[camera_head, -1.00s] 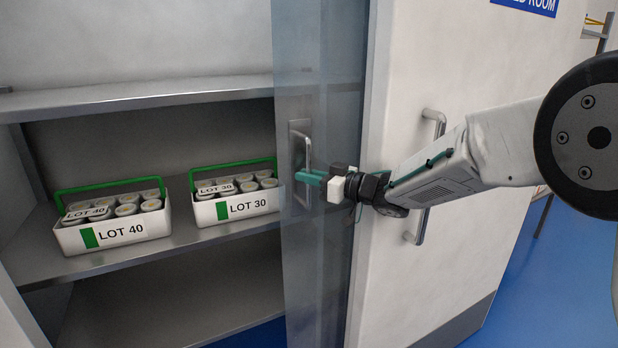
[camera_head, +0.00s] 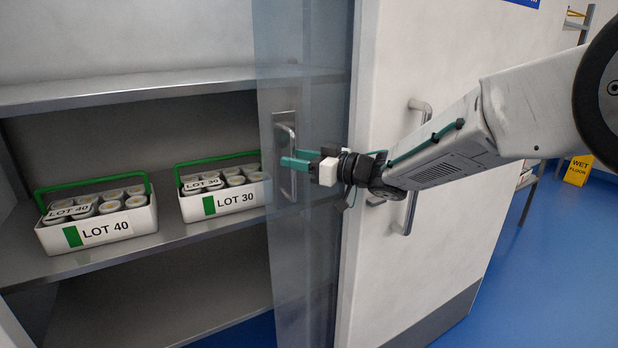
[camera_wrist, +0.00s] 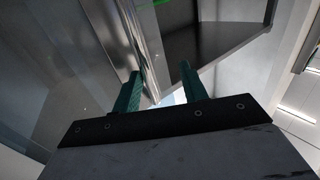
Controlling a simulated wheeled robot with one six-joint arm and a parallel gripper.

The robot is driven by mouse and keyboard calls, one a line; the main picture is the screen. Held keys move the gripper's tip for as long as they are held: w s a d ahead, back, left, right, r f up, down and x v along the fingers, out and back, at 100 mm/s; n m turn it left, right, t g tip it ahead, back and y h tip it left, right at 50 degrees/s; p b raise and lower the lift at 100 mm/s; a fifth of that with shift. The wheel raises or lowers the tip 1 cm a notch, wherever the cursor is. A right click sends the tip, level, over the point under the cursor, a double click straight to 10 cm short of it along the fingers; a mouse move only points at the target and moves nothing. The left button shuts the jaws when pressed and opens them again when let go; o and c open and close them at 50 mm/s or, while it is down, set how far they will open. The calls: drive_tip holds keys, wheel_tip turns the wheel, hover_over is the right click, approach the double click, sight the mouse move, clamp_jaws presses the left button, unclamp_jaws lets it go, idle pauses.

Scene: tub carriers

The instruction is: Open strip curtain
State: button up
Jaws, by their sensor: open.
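The strip curtain (camera_head: 300,225) is a translucent grey-blue panel hanging at the right side of the shelf opening, beside the white door. A metal pull handle on a plate (camera_head: 284,135) is on the curtain. My gripper (camera_head: 294,158) is open, with green fingers pointing left at the handle; the head view does not show clearly whether they touch it. The curtain also shows at the left of the wrist view (camera_wrist: 75,75).
Behind the curtain, a metal shelf (camera_head: 150,255) holds the white LOT 40 tub carrier (camera_head: 115,238) and LOT 30 carrier (camera_head: 245,203), both with green handles and several tubs. The white door (camera_head: 385,262) has its own handle (camera_head: 408,200). A yellow wet floor sign (camera_head: 577,171) stands far right on blue floor.

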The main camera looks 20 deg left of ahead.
drive_tip(key=s+d+r, duration=0.1)
drive_tip(key=s+d, duration=0.6)
drive_tip(key=s, duration=0.3)
drive_tip(key=shift+s+d, duration=0.2)
drive_tip(key=shift+s, duration=0.15)
drive_tip(key=shift+r, duration=0.15)
